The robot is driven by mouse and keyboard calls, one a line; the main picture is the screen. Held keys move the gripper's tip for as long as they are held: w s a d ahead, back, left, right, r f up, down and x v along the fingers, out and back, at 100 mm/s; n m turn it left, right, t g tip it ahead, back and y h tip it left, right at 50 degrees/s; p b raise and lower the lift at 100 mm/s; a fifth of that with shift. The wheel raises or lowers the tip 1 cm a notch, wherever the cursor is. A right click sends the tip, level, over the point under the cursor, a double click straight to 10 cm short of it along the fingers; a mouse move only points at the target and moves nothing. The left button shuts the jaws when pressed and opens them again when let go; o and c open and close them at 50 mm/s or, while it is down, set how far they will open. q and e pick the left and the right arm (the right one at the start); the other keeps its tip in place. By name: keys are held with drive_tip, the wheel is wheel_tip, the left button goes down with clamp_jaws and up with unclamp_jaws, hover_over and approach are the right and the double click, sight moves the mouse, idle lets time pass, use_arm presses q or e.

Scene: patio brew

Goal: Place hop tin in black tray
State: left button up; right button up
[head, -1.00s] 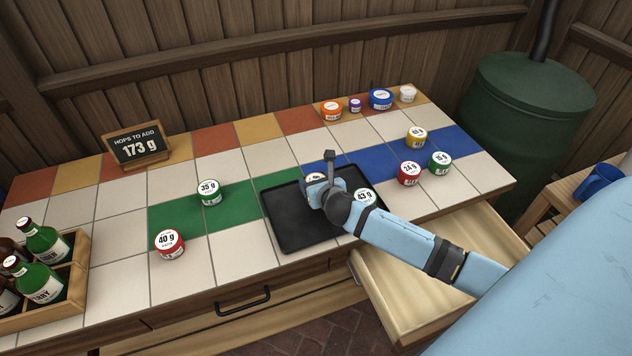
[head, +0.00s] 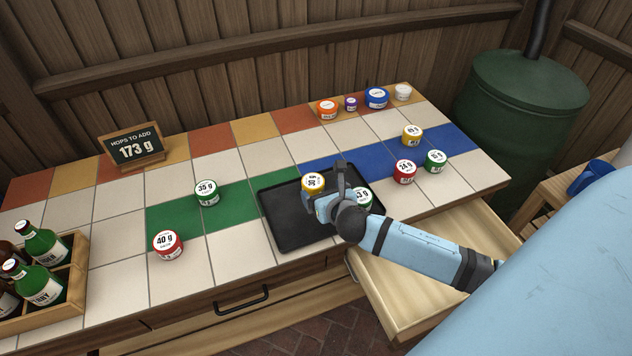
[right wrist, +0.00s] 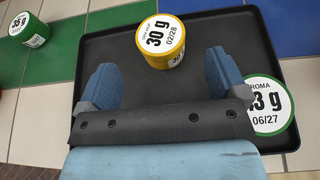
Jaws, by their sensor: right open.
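The black tray (head: 288,228) lies on the tiled counter. A yellow-sided 30 g hop tin (head: 312,183) stands upright in it near the far rim, and it also shows in the right wrist view (right wrist: 164,42). A green 43 g tin (head: 362,197) stands at the tray's right side, partly hidden by my right gripper; its label also shows in the right wrist view (right wrist: 268,103). My right gripper (head: 325,188) is open and empty over the tray. Its fingers are apart, with the yellow tin just beyond their tips. My left gripper is not in view.
A green 35 g tin (head: 207,193) and a red 40 g tin (head: 168,244) stand left of the tray. Several tins, including a red one (head: 404,172), stand to the right. A sign (head: 134,148) reads 173 g. A bottle crate (head: 72,290) is at left; a drawer (head: 400,300) is open.

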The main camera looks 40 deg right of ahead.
drive_tip(key=v, duration=0.4)
drive_tip(key=shift+s, duration=0.1)
idle(0.5)
